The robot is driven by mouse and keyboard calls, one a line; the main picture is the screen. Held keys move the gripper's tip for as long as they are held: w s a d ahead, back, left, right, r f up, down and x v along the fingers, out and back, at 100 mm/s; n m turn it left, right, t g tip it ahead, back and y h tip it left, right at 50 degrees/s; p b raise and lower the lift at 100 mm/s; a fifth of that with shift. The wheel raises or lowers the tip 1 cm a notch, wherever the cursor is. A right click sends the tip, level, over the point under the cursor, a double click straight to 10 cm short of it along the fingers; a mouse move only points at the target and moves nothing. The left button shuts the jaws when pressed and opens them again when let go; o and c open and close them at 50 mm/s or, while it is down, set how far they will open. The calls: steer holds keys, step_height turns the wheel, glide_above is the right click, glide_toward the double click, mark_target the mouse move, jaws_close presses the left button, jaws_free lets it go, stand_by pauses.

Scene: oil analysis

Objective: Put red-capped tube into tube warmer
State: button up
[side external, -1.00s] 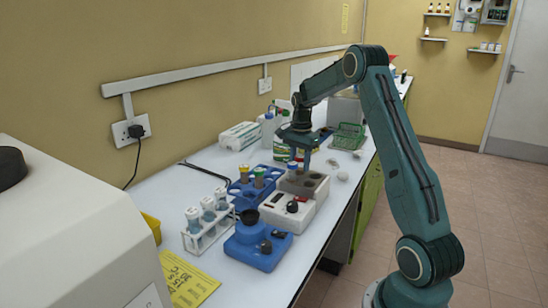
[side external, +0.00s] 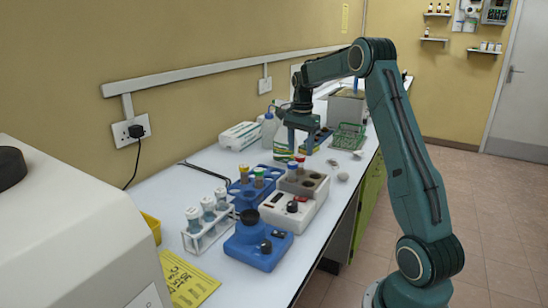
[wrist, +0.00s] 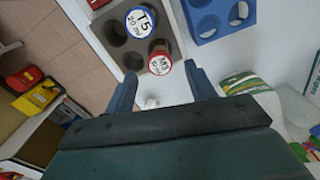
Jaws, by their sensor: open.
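The red-capped tube (wrist: 160,64) stands in a well of the tube warmer's grey-brown block (wrist: 126,56). A blue-capped tube (wrist: 141,20) stands in another well beside it. In the side view the warmer (side external: 294,208) is a white box with a dark knob, and the red cap (side external: 300,159) shows at the back of its block. My gripper (side external: 300,150) is open and empty, raised above and behind the block. In the wrist view its fingers (wrist: 162,78) are apart, with the red cap just beyond their tips, not between them.
A blue rack (side external: 252,192) with tubes stands left of the warmer. A blue device (side external: 257,246) and a white rack of pale-capped tubes (side external: 208,230) stand nearer the camera. A green wire basket (side external: 348,137) is behind. The bench edge runs close along the warmer's right side.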

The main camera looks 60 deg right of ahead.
step_height(320, 180, up, 8)
stand_by(0.4)
steer(key=s+a+r+n+t, duration=0.1)
steer(key=s+a+r+n, duration=0.15)
steer(key=a, duration=0.45)
steer(key=s+a+r+n+t+h, duration=0.1)
steer(key=s+a+r+n, duration=0.1)
steer(key=a+n, duration=0.35)
steer(key=s+a+r+n, duration=0.2)
steer(key=a, duration=0.7)
steer(key=s+a+f+n+t+y, duration=0.1)
steer(key=s+a+f+n+t, duration=0.2)
steer(key=s+a+f+n, duration=0.3)
steer(key=s+a+n, duration=0.4)
steer(key=s+a, duration=0.3)
steer(key=s, duration=0.2)
steer(key=shift+t, duration=0.3)
steer(key=shift+w, duration=0.15)
steer(key=shift+c, duration=0.3)
